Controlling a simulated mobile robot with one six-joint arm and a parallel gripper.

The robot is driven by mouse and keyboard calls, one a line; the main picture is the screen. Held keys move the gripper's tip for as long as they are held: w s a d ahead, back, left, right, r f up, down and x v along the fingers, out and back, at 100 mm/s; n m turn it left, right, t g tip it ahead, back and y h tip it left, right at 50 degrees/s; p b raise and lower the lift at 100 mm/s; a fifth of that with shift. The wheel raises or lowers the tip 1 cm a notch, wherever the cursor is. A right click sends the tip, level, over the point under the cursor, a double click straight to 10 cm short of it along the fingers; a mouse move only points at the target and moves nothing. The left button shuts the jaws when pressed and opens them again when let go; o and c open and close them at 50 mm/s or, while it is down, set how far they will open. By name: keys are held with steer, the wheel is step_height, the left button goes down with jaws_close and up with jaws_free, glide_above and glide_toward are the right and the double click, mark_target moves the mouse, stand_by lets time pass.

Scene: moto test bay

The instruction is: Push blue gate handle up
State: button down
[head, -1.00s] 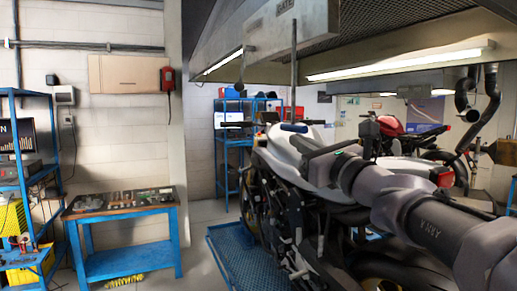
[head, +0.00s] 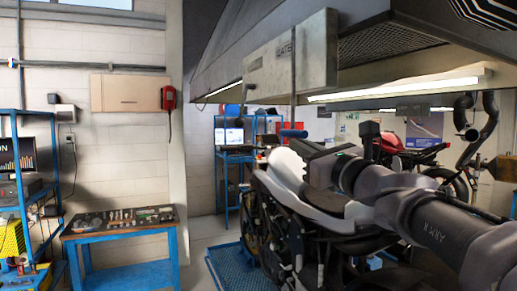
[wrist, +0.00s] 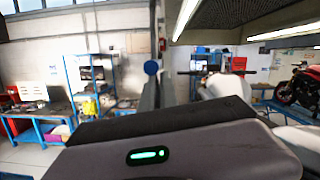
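The blue gate handle (head: 293,133) is a short horizontal bar at the lower end of a thin upright rod (head: 293,75). The rod runs in front of a grey box marked GATE (head: 308,52) under the hood. In the wrist view the handle (wrist: 151,67) shows as a blue round end just above my gripper's dark top edge. In the head view my gripper (head: 304,148) points left, just below and right of the handle. Whether they touch is unclear. Its fingers are not clear enough to show their opening.
A white and black motorcycle (head: 290,168) stands below my arm on a blue grated platform (head: 228,268). The hood (head: 405,45) hangs above. A blue workbench (head: 128,275) with tools stands at the left, and a red motorcycle (head: 390,145) stands behind.

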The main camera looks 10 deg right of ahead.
steer(key=shift+s+r, duration=0.1)
steer(key=shift+r, duration=0.25)
step_height(320, 180, down, 6)
steer(key=b, duration=0.5)
steer(key=r+b+v, duration=0.1)
steer(key=v, duration=0.8)
steer(key=shift+s+d, duration=0.2)
steer(key=shift+d, duration=0.25)
